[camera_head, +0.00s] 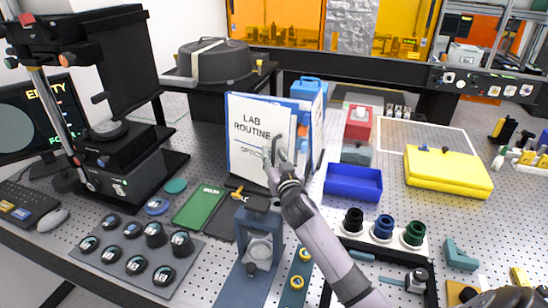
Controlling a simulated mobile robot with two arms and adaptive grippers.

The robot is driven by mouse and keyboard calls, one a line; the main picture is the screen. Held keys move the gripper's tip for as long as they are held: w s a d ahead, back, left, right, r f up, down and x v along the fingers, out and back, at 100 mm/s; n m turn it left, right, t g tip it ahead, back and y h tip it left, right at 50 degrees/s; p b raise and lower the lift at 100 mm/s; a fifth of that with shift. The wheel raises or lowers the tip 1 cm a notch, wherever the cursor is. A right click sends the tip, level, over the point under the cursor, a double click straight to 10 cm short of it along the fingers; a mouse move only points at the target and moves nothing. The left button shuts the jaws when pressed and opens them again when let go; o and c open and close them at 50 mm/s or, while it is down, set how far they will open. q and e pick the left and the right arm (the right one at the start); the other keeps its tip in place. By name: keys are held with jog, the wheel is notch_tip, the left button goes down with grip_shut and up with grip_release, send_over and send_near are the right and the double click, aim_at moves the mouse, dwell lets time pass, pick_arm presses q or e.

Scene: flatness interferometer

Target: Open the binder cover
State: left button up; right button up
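The binder (247,140) stands upright on the perforated bench at centre. It has a white front reading "LAB ROUTINE" and blue edges. White and blue panels show to the right of the front, apart from it at the top; I cannot tell how far the cover stands open. My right gripper (275,153) is at the lower right edge of the binder's front, with my arm coming up from the lower right. Its fingers are small and overlap the cover, so whether they grip or only touch it is unclear.
A blue tray (353,182) and a red-topped box (358,123) stand right of the binder. A green pad (200,207) and a small press-like stand (259,240) are in front. A yellow case (448,172) lies at right. Black instruments stand at left.

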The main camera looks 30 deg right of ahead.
jog(key=shift+s+a+f, duration=0.1)
jog(key=shift+s, duration=0.15)
jog(key=v, duration=1.1)
jog(key=shift+s, duration=0.25)
jog(key=shift+c, duration=0.5)
